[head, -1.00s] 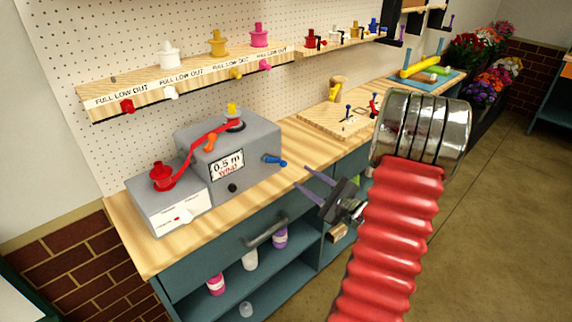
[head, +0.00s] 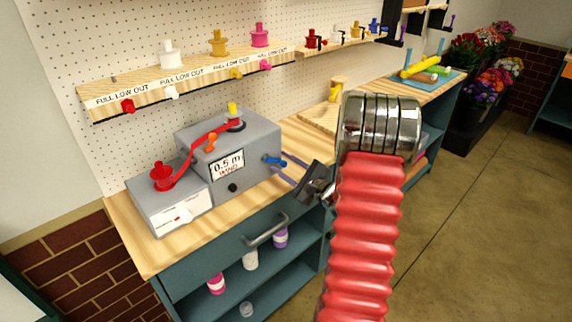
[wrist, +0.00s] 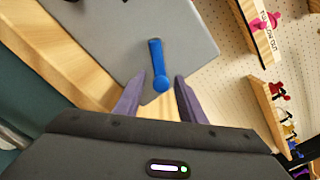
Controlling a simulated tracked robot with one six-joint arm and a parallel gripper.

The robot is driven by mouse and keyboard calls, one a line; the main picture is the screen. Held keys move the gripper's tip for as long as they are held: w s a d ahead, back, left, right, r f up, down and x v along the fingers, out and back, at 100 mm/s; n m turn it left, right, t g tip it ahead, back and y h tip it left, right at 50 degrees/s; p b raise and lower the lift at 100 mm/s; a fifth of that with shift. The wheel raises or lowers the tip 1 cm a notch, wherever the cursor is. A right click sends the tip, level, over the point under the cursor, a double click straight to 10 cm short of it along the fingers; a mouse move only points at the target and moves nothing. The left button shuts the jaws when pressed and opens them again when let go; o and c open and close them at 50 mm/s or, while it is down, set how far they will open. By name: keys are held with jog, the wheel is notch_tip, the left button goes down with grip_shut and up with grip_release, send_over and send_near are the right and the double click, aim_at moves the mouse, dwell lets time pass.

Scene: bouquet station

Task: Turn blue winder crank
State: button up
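The grey winder box (head: 212,165) stands on the wooden bench and has a "0.5 m WIND" label on its front. Its blue crank (head: 274,161) sticks out from the right side. In the wrist view the blue crank (wrist: 158,68) points toward me, its knob end lying between the tips of my two purple fingers. My gripper (head: 283,170) is open in the head view, with its fingertips right by the crank. My gripper (wrist: 153,90) shows a gap on both sides of the knob. I cannot tell how deep the knob sits between the fingers.
A red ribbon (head: 200,145) runs from a red spool (head: 161,176) on a lower grey box to the winder top. A shelf (head: 180,78) with coloured spools hangs above. A drawer handle (head: 265,231) is below the bench edge.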

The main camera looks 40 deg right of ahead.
jog(key=shift+c, duration=0.6)
grip_shut()
jog(key=shift+d, duration=0.25)
jog(key=shift+a, duration=0.25)
jog(key=shift+a, duration=0.1)
jog(key=shift+f, duration=0.1)
